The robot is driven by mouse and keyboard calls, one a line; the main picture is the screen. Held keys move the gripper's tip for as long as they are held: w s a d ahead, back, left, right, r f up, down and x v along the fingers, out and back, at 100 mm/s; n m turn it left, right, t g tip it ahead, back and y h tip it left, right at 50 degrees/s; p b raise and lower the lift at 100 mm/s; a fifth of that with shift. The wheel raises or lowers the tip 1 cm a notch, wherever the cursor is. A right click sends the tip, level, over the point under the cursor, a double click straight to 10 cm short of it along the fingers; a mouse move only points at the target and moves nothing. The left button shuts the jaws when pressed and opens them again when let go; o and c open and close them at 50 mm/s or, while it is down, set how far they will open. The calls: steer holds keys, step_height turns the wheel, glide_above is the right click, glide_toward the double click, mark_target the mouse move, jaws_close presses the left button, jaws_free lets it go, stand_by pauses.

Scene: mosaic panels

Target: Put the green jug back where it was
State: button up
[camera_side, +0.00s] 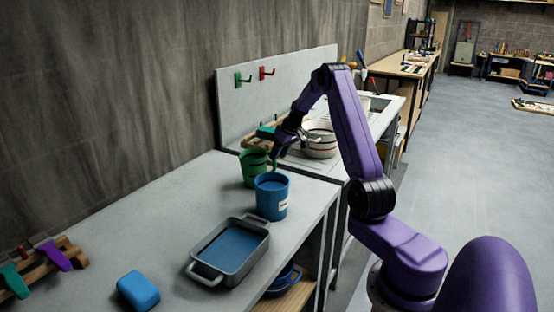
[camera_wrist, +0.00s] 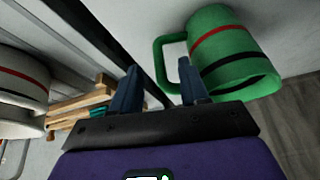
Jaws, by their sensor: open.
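The green jug (camera_side: 252,170) stands upright on the grey worktop, near the wall and just behind a blue mug (camera_side: 271,200). In the wrist view the jug (camera_wrist: 228,50) shows a red and a black stripe, with its handle toward my fingers. My gripper (camera_side: 275,158) is beside the jug on its right in the side view. In the wrist view my gripper (camera_wrist: 158,66) is open, with the jug's handle (camera_wrist: 160,52) near the fingertips. I cannot tell whether the handle lies between the fingers. The gripper partly hides the jug's right side in the side view.
A grey oven dish (camera_side: 213,274) and a blue block (camera_side: 138,291) lie nearer on the worktop. A wooden rack (camera_side: 72,250) is at left. A white striped pot (camera_side: 321,145) stands behind the gripper, below a panel (camera_side: 300,85) with green and red hooks.

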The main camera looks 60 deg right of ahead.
steer(key=v, duration=0.8)
steer(key=w+a+r+n+g+y, duration=0.1)
steer(key=a+n, duration=0.1)
steer(key=a, duration=0.7)
steer(key=w+a+r+n+y, duration=0.1)
steer(key=w+a, duration=0.1)
steer(key=a, duration=0.6)
steer(key=s+a+n+g, duration=0.15)
steer(key=s+a, duration=0.25)
steer(key=a, duration=0.5)
steer(key=s+a+n, duration=0.3)
steer(key=s+a, duration=0.1)
steer(key=a, duration=0.5)
steer(key=s+a+n+g, duration=0.1)
steer(key=s+a+n, duration=0.1)
steer(key=s+a, duration=0.35)
steer(key=s+a+n+g, duration=0.1)
steer(key=s+a+n, duration=0.15)
steer(key=s, duration=0.55)
steer(key=s+f+n+h, duration=0.1)
steer(key=s+n, duration=0.2)
steer(key=s, duration=1.1)
steer(key=shift+d+f, duration=0.2)
steer(key=shift+f, duration=0.15)
